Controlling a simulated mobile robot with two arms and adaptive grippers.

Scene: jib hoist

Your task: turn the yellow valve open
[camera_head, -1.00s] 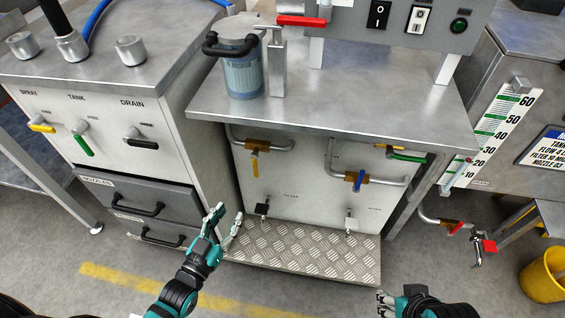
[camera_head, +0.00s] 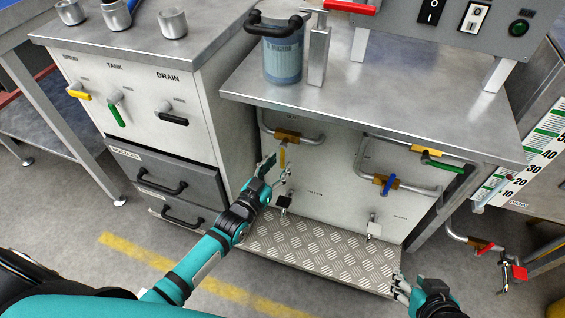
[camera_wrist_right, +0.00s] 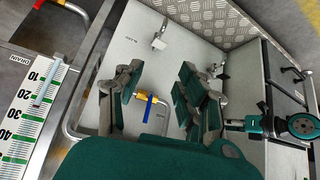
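A valve with a yellow lever (camera_head: 282,157) hangs from a brass body (camera_head: 287,135) on the pipe at the left of the panel under the bench. The lever points down. My left gripper (camera_head: 275,172) is just below and left of the lever, its fingers spread. I cannot tell whether a finger touches the lever. My right gripper (camera_head: 403,285) is low in front of the step's right end; in the right wrist view (camera_wrist_right: 157,95) its fingers are wide apart and empty. Another yellow lever (camera_head: 78,91) is on the left cabinet under the SPRAY label.
A blue-lever valve (camera_head: 387,184) and a green-lever valve (camera_head: 443,164) are on the panel's right. Black (camera_head: 284,202) and white (camera_head: 373,229) parts stick out low on the panel. A tread-plate step (camera_head: 320,255) lies below. A red-lever valve (camera_head: 487,248) is at right.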

